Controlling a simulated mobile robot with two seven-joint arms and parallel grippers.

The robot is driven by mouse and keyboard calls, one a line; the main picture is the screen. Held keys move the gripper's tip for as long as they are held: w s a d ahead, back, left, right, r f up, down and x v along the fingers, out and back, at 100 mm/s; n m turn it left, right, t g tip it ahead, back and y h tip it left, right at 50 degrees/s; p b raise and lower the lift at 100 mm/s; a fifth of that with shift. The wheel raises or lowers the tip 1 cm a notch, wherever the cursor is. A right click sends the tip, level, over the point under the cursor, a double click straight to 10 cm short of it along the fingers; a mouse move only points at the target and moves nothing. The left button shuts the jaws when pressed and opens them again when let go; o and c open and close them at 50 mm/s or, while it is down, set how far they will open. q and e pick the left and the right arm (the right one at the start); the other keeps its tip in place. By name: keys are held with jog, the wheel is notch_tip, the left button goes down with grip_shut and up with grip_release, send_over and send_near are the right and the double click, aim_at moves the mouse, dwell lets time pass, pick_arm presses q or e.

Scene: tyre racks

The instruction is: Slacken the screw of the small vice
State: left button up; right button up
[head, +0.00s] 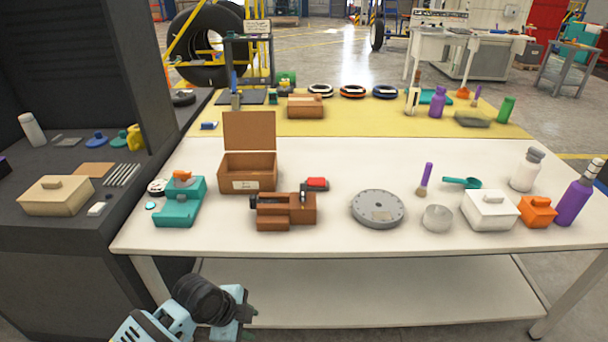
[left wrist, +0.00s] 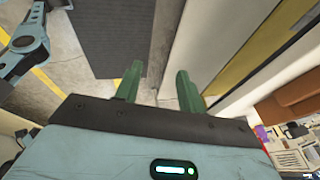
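The small vice (head: 286,210) appears to be the brown block-like tool on the white table, left of centre, with a dark part at its left end. Its screw is too small to make out clearly. My left gripper (head: 248,318) is low in the head view, in front of the table's front edge and well apart from the vice. In the left wrist view its two green fingers (left wrist: 158,88) stand apart with nothing between them.
A red-and-black item (head: 316,184) lies behind the vice. An open brown box (head: 248,172) stands behind it, and a teal tool (head: 180,203) is to its left. A grey disc (head: 378,208) lies to the right. The white table (head: 330,241) is bare along its front.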

pick_arm(q)
jog(key=s+a+f+n+t, duration=0.2)
jog(key=s+f+n, duration=0.3)
jog(key=s+n, duration=0.3)
jog(key=s+a+f+n+t, duration=0.1)
jog(key=s+f+n+t, duration=0.3)
jog(key=s, duration=0.5)
jog(key=s+a+n+y, duration=0.2)
jog(key=s+a+n, duration=0.3)
jog(key=s, duration=0.4)
jog(key=shift+s+a, duration=0.15)
jog(key=shift+a, duration=0.15)
jog(key=shift+s+a+r, duration=0.1)
jog(key=shift+c, duration=0.4)
